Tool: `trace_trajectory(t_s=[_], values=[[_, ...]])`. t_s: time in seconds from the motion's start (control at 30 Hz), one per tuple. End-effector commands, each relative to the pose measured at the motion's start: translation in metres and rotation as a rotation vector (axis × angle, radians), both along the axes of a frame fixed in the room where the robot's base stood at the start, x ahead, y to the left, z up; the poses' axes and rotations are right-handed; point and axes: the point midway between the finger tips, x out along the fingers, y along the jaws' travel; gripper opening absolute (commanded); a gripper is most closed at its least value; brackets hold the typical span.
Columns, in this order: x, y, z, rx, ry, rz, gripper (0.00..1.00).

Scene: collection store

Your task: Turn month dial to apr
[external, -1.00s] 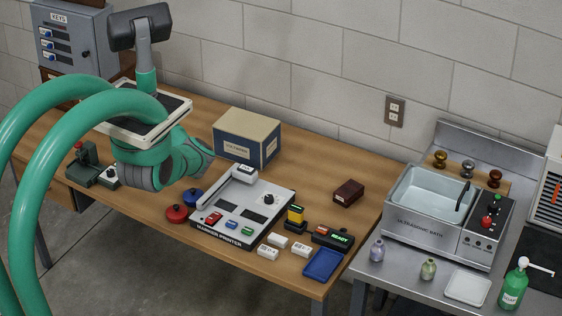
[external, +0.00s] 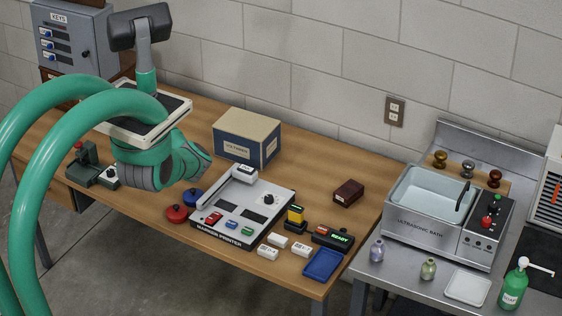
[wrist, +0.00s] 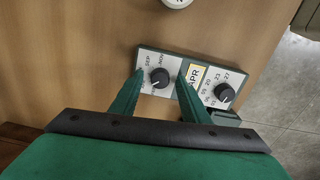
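My gripper (wrist: 159,73) is open, with one green finger on each side of the month dial and gaps showing between fingers and knob.
A second black knob (wrist: 224,92) with number marks sits close to the right finger. A white round object (wrist: 177,2) lies at the top of the wrist view. The marker printer (external: 244,205) and red (external: 177,213) and blue (external: 192,196) round pieces are to the right.

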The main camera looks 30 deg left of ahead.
Motion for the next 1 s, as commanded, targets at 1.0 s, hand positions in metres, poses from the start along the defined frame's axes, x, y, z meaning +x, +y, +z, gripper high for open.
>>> trace_trajectory(t_s=[1.0], values=[[0.001,0.000,0.104,0.000,-0.002,0.000,0.42]])
